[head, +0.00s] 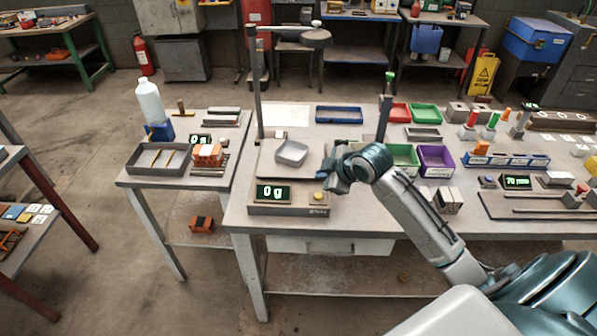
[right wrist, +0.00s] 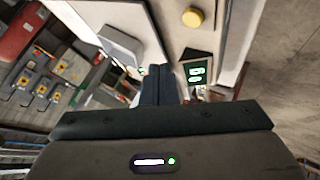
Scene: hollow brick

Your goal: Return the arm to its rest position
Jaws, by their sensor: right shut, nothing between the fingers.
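My right arm reaches in from the lower right of the head view. The display also shows in the right wrist view (right wrist: 198,73). My left gripper is not visible.
A tall post (head: 257,95) stands behind the scale. A white bottle (head: 149,102) and a tray (head: 160,159) are on the left table. The floor in front is clear.

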